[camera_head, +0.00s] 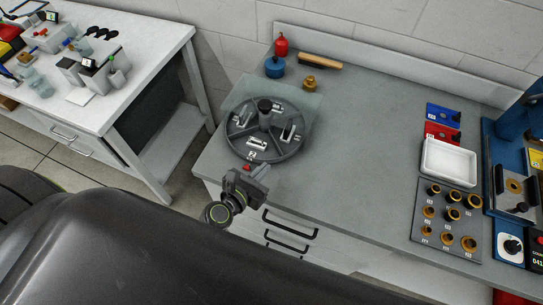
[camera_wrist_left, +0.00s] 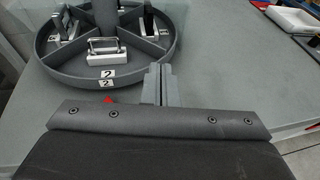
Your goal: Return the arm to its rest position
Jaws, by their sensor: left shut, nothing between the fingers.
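My left gripper (camera_head: 256,172) is at the front left edge of the grey bench, just in front of a round dark divided tray (camera_head: 239,150). Its fingers are closed together and hold nothing. In the left wrist view the closed fingers (camera_wrist_left: 159,84) point toward the bench, right of the tray's rim. The tray has a central post and several compartments with metal clamp-like parts (camera_head: 257,143) in them. A label with the digit 2 is on its near rim. My right gripper is not in view.
A white tray (camera_head: 449,162) and a plate of brass rings (camera_head: 429,237) lie at the right. The bench middle is clear.

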